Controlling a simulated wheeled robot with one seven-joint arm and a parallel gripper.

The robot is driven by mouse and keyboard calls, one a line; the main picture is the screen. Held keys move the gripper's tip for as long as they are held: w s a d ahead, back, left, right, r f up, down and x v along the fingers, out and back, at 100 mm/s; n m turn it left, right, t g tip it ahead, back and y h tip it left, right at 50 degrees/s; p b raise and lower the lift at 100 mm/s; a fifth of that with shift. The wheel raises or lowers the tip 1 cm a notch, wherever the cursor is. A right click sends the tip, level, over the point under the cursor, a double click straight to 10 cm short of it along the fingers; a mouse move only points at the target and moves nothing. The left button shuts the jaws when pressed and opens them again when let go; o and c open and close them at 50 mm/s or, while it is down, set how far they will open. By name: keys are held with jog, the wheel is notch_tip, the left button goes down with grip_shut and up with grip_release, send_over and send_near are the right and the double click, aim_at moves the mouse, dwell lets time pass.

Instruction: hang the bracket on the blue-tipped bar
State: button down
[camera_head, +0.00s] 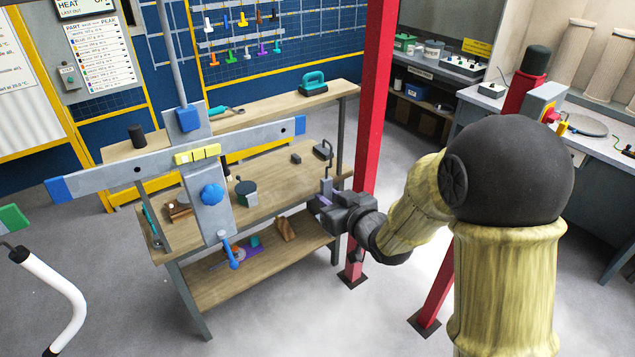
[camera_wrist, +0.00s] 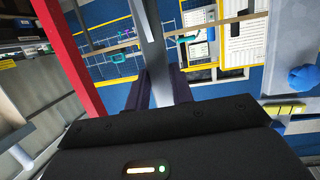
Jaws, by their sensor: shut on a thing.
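My gripper (camera_head: 325,201) is shut on a grey piece, seemingly the bracket (camera_head: 326,185), beside the right end of the workbench. In the wrist view the grey bracket (camera_wrist: 152,50) stands between the two dark purple fingers (camera_wrist: 160,88) and runs out of the top edge, so its far end is hidden. The long grey bar (camera_head: 110,173) has a blue tip at each end. It is mounted crosswise on an upright post, left of my gripper. Its right blue tip (camera_head: 300,124) is above and left of my gripper, apart from the bracket.
A blue knob (camera_head: 212,194) sticks out from the bar's mount. A white tube (camera_head: 55,290) stands at lower left.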

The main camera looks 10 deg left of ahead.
jog(key=shift+n+g+y, duration=0.5)
jog(key=shift+n+g, duration=0.1)
jog(key=r, duration=0.1)
jog(key=s+a+r, duration=0.1)
jog(key=r, duration=0.1)
jog(key=s+a+r, duration=0.1)
jog(key=r, duration=0.1)
jog(key=shift+s+a, duration=0.2)
jog(key=shift+f, duration=0.1)
jog(key=shift+r+b+x, duration=0.2)
jog(key=shift+b+x, duration=0.25)
jog(key=shift+x, duration=2.3)
